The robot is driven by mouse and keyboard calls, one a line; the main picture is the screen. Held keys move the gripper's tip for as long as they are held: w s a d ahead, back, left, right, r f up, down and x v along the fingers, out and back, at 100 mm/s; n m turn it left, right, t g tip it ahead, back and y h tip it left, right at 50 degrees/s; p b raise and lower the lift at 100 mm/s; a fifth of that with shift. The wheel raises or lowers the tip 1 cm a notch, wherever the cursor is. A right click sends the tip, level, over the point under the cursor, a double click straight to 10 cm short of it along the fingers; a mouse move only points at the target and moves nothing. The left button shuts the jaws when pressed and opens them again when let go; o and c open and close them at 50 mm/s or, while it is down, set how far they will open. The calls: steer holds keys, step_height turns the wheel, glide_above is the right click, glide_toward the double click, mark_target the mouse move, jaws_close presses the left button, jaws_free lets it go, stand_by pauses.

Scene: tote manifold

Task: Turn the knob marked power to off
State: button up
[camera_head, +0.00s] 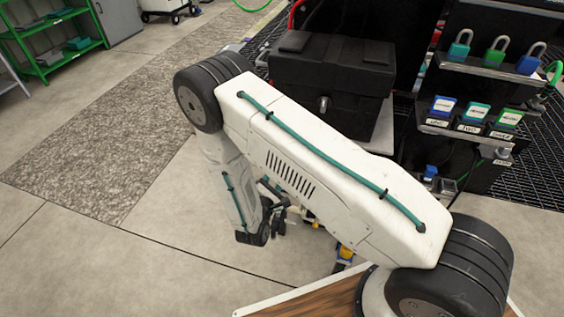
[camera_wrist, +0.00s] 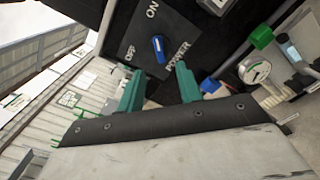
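The power knob (camera_wrist: 158,48) is blue and sits on a dark plate (camera_wrist: 178,38) in the wrist view. ON is lettered near the knob's upper end, OFF to its left, and POWER to its lower right. The knob's long side runs roughly toward ON. My gripper (camera_wrist: 159,72) has its two teal fingers spread apart, with nothing between them. The knob lies just beyond the fingertips, lined up with the gap and apparently not touched. I cannot make out the knob in the head view, where my arm covers much of the middle.
In the wrist view a round gauge (camera_wrist: 254,70) and a green block (camera_wrist: 261,36) are on the right. In the head view a black box (camera_head: 332,66) stands behind my arm, with several padlocks (camera_head: 497,52) on a rack at right. Open floor (camera_head: 90,255) lies left.

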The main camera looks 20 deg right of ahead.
steer(key=x, duration=0.7)
steer(key=shift+w, duration=0.15)
steer(key=shift+d, duration=0.15)
jaws_close()
